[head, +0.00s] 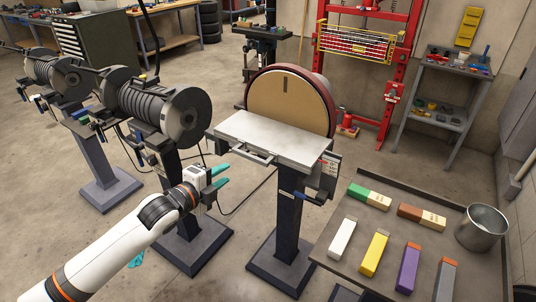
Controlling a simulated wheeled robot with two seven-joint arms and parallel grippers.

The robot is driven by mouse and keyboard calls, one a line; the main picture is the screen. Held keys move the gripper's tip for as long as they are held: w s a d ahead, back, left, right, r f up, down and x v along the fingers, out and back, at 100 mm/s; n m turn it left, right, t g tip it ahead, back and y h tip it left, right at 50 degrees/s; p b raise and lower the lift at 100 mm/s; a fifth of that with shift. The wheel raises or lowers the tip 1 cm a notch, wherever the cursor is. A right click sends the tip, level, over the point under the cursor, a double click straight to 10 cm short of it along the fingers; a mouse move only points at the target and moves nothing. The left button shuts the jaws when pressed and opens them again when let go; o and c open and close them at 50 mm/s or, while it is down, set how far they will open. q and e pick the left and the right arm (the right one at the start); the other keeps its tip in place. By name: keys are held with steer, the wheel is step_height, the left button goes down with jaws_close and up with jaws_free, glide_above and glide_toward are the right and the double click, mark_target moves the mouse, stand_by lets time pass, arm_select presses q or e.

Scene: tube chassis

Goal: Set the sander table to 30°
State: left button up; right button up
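The disc sander stands in the middle on a dark pedestal, with a large round tan disc (286,103) facing me. Its pale metal sander table (272,138) juts out in front of the disc and looks about level; I cannot read its angle. A plate with small markings (328,170) hangs at the table's right side. A lever with a blue grip (297,196) sits below the table. My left gripper (222,176) is left of and below the table's left corner, its teal fingers apart with nothing between them. My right gripper does not show.
A low table (327,237) at right holds several coloured bars and a metal bucket (482,228). A cable trails on the floor between the pedestals.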

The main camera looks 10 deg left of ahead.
mark_target(248, 157)
arm_select(q)
steer(key=shift+m, duration=0.3)
steer(key=x, duration=0.3)
steer(key=r+p+x, duration=0.1)
steer(key=x, duration=0.3)
steer(key=d+x, duration=0.1)
steer(key=x, duration=0.3)
steer(key=shift+w+d+r, duration=0.1)
steer(key=shift+w+r, duration=0.05)
steer(key=shift+w, duration=0.1)
jaws_close()
